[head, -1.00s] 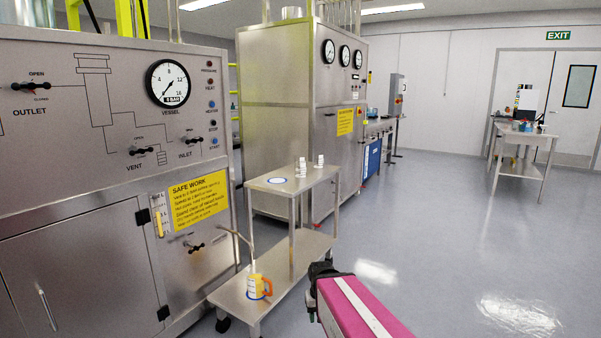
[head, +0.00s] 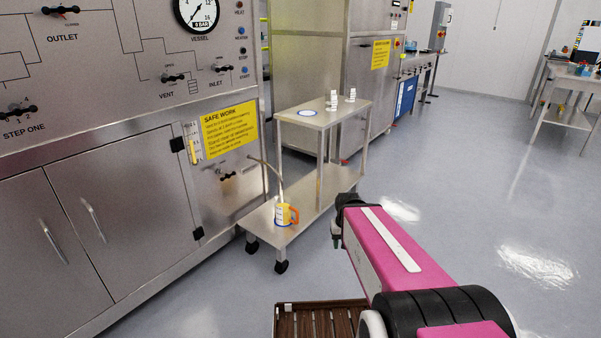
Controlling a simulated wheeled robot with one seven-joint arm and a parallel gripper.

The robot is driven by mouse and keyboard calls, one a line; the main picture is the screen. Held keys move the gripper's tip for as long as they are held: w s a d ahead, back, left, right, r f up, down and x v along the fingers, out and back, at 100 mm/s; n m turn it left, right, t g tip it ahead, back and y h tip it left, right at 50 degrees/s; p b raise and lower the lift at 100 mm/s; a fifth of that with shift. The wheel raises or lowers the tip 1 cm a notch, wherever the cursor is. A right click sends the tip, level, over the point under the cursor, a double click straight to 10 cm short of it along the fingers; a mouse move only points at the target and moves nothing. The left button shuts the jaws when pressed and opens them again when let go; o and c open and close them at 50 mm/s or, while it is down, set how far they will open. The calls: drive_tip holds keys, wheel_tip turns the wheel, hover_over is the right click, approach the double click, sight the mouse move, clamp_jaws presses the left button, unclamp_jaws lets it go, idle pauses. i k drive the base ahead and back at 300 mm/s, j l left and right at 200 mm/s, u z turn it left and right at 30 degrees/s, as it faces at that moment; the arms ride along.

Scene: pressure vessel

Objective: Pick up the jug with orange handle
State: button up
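The jug with orange handle (head: 284,215) is yellow and white and stands upright on the lower shelf of a steel trolley (head: 309,213). Its handle faces right. A thin spout pipe from the steel panel ends just above the jug. My pink arm reaches forward from the lower right, and its dark end (head: 347,203) is to the right of the jug, apart from it in the picture. The fingers of my gripper cannot be made out.
The trolley's top shelf (head: 335,112) holds small white bottles (head: 333,100) and a blue-ringed white disc (head: 308,113). The steel control panel (head: 100,130) stands along the left. A trolley post rises near the jug. The floor (head: 450,190) to the right is clear.

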sight(283, 205)
drive_tip(key=i+l+u, duration=0.2)
drive_tip(key=l+u, duration=0.15)
drive_tip(key=l, duration=0.2)
drive_tip(key=i+l+u, duration=0.1)
drive_tip(key=l+u, duration=0.25)
drive_tip(key=l, duration=0.15)
drive_tip(key=l+u, duration=0.35)
drive_tip(key=l, duration=0.25)
